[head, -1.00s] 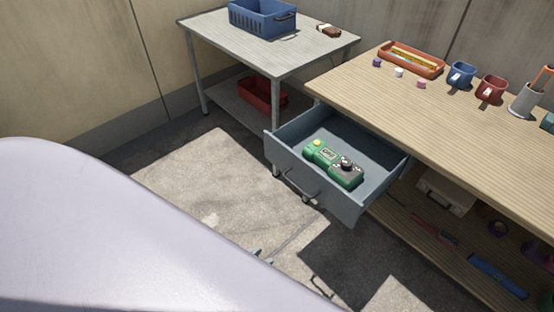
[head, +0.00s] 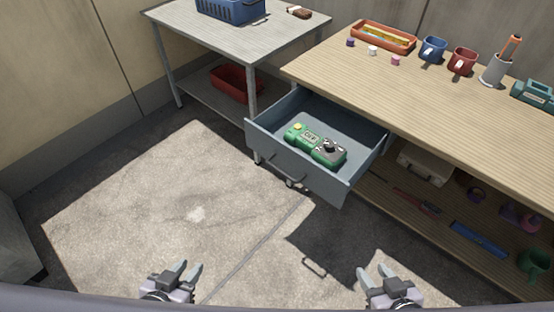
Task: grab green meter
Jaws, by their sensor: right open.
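The green meter (head: 315,145) lies in the open drawer (head: 345,128) of the wooden workbench. It has a yellow spot at its left end, a small display and a dark knob. My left gripper (head: 186,274) is at the bottom of the head view, over the floor, with its fingers apart and nothing between them. My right gripper (head: 376,277) is at the bottom right, open and empty. Both grippers are well apart from the drawer and the meter.
A grey metal table (head: 240,40) stands behind left, with a blue basket (head: 230,9). The floor before the drawer is clear.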

